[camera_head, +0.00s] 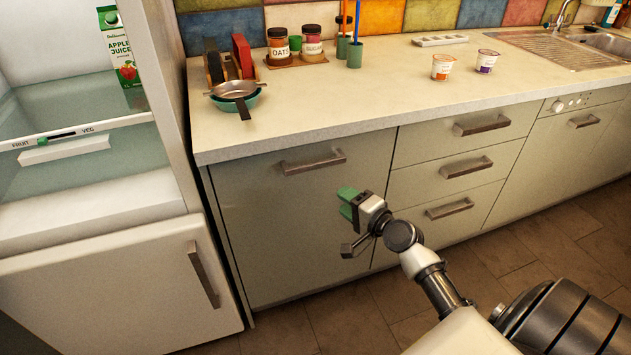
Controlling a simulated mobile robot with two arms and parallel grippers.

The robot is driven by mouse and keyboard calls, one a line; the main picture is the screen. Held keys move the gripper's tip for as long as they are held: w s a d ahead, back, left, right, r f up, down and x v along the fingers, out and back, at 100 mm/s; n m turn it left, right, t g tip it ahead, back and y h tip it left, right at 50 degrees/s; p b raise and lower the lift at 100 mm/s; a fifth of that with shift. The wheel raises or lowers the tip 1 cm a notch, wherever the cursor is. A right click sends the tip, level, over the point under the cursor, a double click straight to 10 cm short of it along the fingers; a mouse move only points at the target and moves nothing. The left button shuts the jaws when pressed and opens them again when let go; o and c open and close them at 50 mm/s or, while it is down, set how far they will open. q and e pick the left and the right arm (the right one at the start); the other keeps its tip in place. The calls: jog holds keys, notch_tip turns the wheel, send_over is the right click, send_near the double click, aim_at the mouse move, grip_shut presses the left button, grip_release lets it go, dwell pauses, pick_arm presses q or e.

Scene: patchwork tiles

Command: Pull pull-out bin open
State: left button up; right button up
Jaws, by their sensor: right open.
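The pull-out bin seems to be the wide, plain cabinet front (275,225) left of the drawers, under the counter. It sits flush and closed, with a horizontal bar handle (313,161) near its top edge. The inside of the bin is hidden. My left gripper is not in view.
Several drawers (449,170) with bar handles are to the right, then a dishwasher front (555,150). An open fridge (85,115) stands at the left above a closed lower door (120,290). A pan (235,89), jars and cups stand on the counter (385,85). The tiled floor in front looks clear.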

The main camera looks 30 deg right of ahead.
jog(key=t, duration=0.1)
send_near(318, 167)
jog(key=shift+m+y, duration=0.3)
jog(key=shift+y, duration=0.1)
jog(key=w, duration=0.3)
jog(key=w+a, duration=0.1)
jog(key=w, duration=0.6)
jog(key=shift+w+a+f, duration=0.1)
jog(key=shift+w+a, duration=0.05)
jog(key=shift+w, duration=0.15)
jog(key=shift+c, duration=0.4)
grip_shut()
